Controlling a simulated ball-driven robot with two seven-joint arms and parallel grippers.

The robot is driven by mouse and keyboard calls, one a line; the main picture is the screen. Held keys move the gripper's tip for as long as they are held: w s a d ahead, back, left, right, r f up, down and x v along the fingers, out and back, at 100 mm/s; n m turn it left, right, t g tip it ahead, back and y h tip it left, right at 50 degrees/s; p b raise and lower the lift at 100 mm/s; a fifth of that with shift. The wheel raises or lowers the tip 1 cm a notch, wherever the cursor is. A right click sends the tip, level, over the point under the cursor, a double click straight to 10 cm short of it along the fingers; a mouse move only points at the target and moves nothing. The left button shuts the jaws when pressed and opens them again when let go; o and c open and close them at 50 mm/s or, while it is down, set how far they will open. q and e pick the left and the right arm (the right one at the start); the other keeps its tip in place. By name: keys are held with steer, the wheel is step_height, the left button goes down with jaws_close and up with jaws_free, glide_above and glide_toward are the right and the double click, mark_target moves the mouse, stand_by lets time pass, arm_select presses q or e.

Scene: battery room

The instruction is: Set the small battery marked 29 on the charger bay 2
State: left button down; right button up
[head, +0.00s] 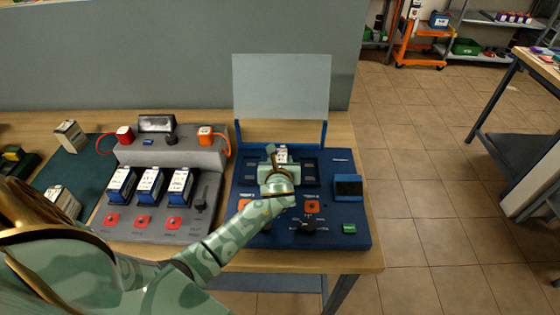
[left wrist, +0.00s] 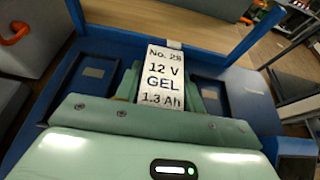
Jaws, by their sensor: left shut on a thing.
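My left gripper (head: 279,165) is shut on a small white-labelled battery (head: 283,154) over the blue charger (head: 335,228). In the left wrist view the battery (left wrist: 160,82) stands between the fingers. Its label reads 12 V GEL 1.3 Ah; the number looks like No. 28 or 29, the last digit being unclear. Dark recessed bays show left (left wrist: 92,73) and right (left wrist: 209,92) of the battery in that view. The bay numbers are unreadable, and the gripper hides the charger's middle. I cannot tell whether the battery touches the charger. My right gripper is out of view.
A raised clear lid (head: 282,85) stands at the charger's back. A grey charger (head: 204,158) with several blue batteries (head: 151,185) stands to the left. Open floor lies right of the bench.

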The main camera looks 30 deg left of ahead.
arm_select(q)
steer(key=shift+f+b, duration=0.3)
steer(key=shift+f, duration=0.15)
steer(key=c, duration=1.1)
jaws_free()
steer(key=shift+c, duration=0.2)
steer(key=shift+s+d+r+p, duration=0.25)
steer(key=shift+s+p, duration=0.15)
steer(key=shift+p, duration=0.2)
steer(key=p+v, duration=0.4)
steer(key=v, duration=0.1)
steer(key=p+v, duration=0.3)
steer(key=v, duration=0.1)
steer(key=shift+s+d+r, duration=0.1)
steer(key=shift+s+d, duration=0.05)
steer(key=shift+s, duration=0.05)
steer(key=shift+s+d, duration=0.15)
steer(key=shift+s, duration=0.1)
